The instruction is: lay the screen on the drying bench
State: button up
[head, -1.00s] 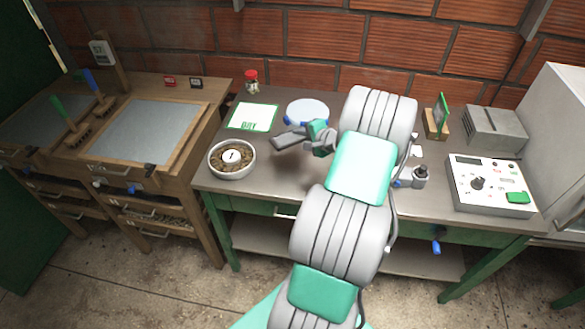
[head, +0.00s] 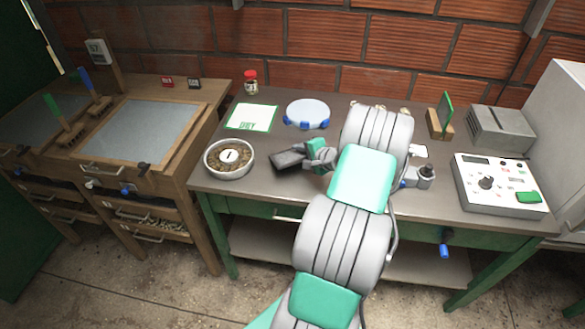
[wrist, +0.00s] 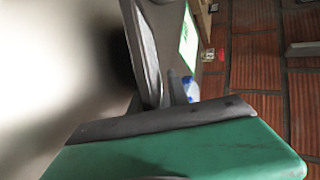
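A round pale disc with blue clips on its rim (head: 307,113), which may be the screen, lies flat at the back of the green-legged table. My gripper (head: 283,160) is in front of it, beside the bowl, and looks apart from the disc. I see nothing clearly held, and the gap between its fingers cannot be made out. In the wrist view a dark finger (wrist: 147,50) is close up, with a blue part of the disc (wrist: 189,88) beyond. A wooden bench with grey panels (head: 205,108), probably the drying bench, stands at the left.
A white bowl of brown bits (head: 210,165) stands at the table's left front. A white sheet marked DRY (head: 251,117) lies behind it, near a red-lidded jar (head: 250,82). A control box (head: 500,184) and a grey box (head: 501,129) stand at the right. Brushes (head: 95,95) stand on the bench.

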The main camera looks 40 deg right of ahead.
jog(key=shift+s+r, duration=0.1)
jog(key=p+v, duration=0.3)
jog(key=v, duration=0.4)
jog(key=shift+s+r, duration=0.15)
jog(key=shift+s, duration=0.1)
jog(key=shift+s+a, duration=0.1)
